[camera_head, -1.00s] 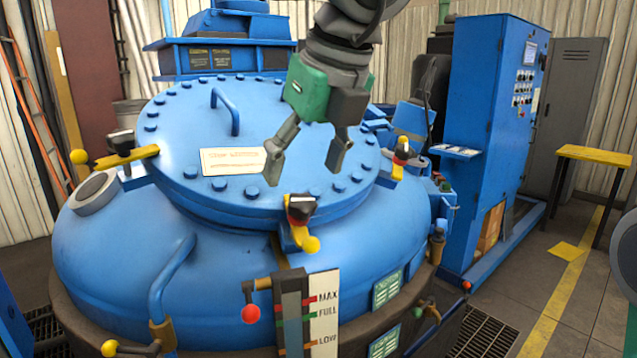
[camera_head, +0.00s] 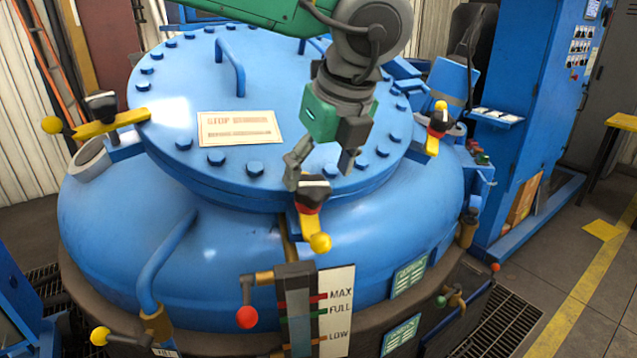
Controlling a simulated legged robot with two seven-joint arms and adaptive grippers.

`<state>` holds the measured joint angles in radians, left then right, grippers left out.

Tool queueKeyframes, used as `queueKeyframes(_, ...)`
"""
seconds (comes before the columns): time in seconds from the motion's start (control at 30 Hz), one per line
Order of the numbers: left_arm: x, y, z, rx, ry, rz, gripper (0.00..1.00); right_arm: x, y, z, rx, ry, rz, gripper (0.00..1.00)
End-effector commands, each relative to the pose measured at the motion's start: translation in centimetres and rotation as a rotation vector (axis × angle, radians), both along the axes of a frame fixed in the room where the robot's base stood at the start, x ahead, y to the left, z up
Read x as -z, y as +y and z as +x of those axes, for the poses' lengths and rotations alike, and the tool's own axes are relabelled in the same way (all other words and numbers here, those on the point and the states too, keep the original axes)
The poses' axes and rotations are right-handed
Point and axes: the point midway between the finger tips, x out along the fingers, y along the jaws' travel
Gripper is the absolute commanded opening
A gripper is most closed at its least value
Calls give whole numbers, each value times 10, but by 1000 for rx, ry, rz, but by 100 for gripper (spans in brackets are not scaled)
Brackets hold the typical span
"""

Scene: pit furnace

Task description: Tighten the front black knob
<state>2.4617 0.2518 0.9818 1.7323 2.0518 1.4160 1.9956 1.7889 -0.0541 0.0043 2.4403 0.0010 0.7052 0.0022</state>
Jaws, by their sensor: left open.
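The front black knob (camera_head: 312,193) sits on a yellow clamp (camera_head: 313,228) with a yellow ball end, at the front rim of the blue furnace lid (camera_head: 190,95). A red ring shows under the knob. My left gripper (camera_head: 320,172) is open and empty, pointing down just above and behind the knob in the picture. One finger is near the knob's upper left, the other is to its upper right. I cannot tell whether either finger touches it. My right gripper is not in view.
Similar clamps with black knobs stand at the lid's left (camera_head: 102,105) and right (camera_head: 437,122). A lid handle (camera_head: 230,65) rises at the back left. A level gauge (camera_head: 337,310) and a red ball lever (camera_head: 247,317) are below. A blue cabinet (camera_head: 530,90) stands right.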

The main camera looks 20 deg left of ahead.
Motion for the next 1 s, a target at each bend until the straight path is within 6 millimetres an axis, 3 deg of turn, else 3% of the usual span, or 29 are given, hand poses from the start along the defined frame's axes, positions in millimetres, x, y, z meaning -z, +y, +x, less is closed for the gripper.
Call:
queueKeyframes(0.3,30,5,7,2,-1,3,65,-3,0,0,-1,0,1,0)
queueKeyframes(0.6,32,5,8,3,-2,4,65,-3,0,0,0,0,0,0)
queueKeyframes(0.77,32,6,8,3,-4,0,15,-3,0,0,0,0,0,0)
queueKeyframes(1.0,32,8,10,1,-5,2,15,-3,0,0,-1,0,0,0)
